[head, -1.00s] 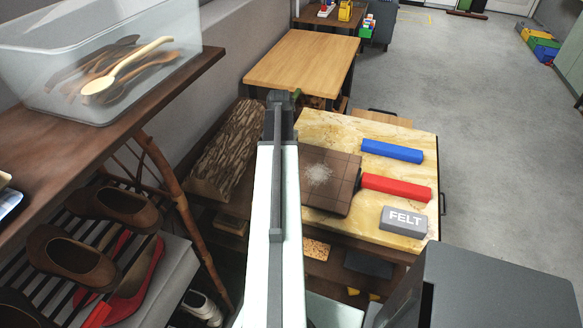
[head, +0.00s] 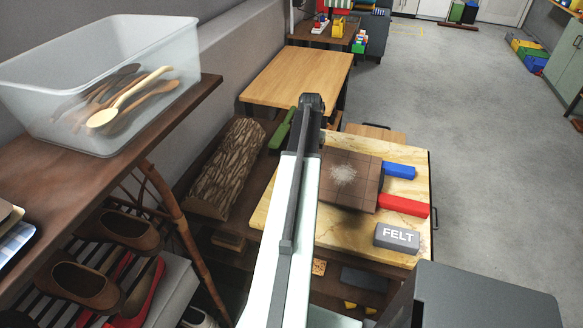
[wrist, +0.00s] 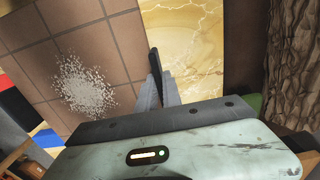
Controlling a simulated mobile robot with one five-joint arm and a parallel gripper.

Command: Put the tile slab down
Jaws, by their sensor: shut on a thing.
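The tile slab (head: 349,181) is a square brown tiled plate with a white speckled patch. In the head view it lies flat or nearly so over the yellow marbled top (head: 274,217), with a dark shadow below it, so it seems raised. It also fills the upper left of the wrist view (wrist: 40,60). My gripper (wrist: 157,72) is shut on the slab's edge. In the head view my arm hides the fingers. The slab covers the left ends of a blue block (head: 398,171) and a red block (head: 402,206); contact cannot be told.
A grey FELT block (head: 397,235) sits at the marbled top's front right. A bark log (head: 228,168) and a green object (head: 283,128) lie to the left. A wooden table (head: 297,76) stands behind. The marbled top's left part is bare.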

